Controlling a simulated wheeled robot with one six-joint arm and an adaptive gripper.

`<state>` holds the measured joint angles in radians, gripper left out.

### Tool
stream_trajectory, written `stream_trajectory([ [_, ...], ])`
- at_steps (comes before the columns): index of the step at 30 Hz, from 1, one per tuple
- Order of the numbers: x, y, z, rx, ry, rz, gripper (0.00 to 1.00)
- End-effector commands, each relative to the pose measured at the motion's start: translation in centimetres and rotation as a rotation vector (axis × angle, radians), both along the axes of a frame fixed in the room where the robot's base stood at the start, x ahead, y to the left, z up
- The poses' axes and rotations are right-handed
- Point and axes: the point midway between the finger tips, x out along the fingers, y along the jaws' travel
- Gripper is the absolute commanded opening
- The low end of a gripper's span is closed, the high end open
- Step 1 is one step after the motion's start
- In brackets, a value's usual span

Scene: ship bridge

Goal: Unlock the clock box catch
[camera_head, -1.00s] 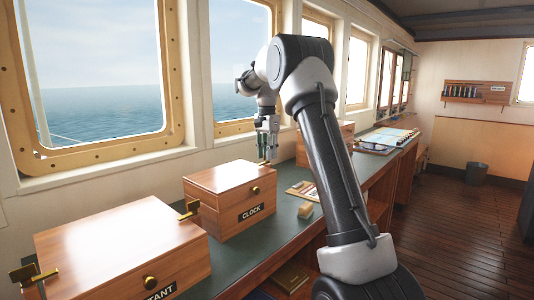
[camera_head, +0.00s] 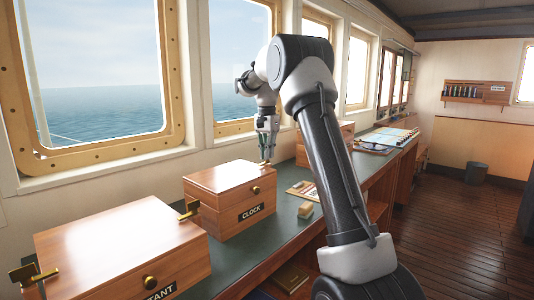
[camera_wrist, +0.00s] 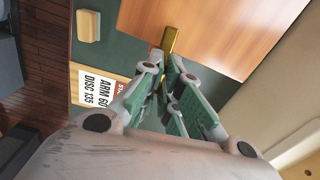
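The clock box (camera_head: 228,183) is a closed reddish wooden box with a brass knob and a black CLOCK label, on the green counter. In the wrist view its lid (camera_wrist: 225,25) fills the upper right. A brass catch (camera_wrist: 171,40) sticks out at the lid's edge, and a bit of brass shows under my fingers in the head view. My gripper (camera_head: 267,158) points down at this far side of the box. In the wrist view its fingertips are close together around the near end of the catch. I cannot tell whether they press on it.
The sextant box (camera_head: 120,245) stands nearer on the counter, with brass catches at its sides. A small tan block (camera_head: 305,210) and a labelled card (camera_wrist: 92,88) lie beside the clock box. Another wooden box stands behind my arm. The window wall runs close along the left.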

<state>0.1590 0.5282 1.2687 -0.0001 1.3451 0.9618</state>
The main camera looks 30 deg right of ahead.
Motion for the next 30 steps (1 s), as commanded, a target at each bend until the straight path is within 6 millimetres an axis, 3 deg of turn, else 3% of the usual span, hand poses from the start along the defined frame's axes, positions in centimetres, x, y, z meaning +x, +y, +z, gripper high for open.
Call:
stream_trajectory([
  [30, 0.03, 0.01, 0.10, -0.001, -0.002, 0.928, 0.00],
])
